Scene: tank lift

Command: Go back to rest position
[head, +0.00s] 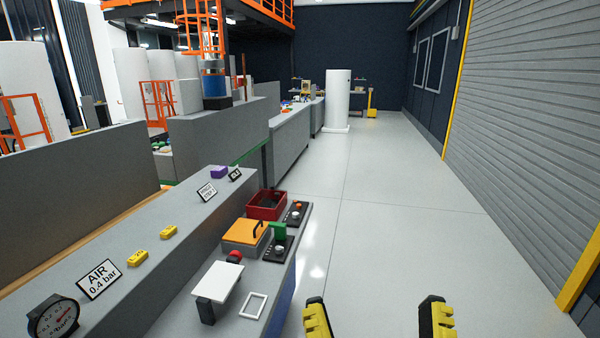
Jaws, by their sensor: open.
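My gripper (377,318) shows at the bottom edge of the head view, right of the bench. Its two yellow and black fingers stand wide apart, with only grey floor visible between them. It is open, holds nothing and touches nothing that I can see. The rest of my arm is out of view.
The grey bench (183,285) on the left carries a round gauge (54,317), a white plate (218,281), a white frame (253,305), an orange lid (245,232) and a red bin (266,205). A white cylinder (337,98) stands far back. The aisle floor (400,230) is clear.

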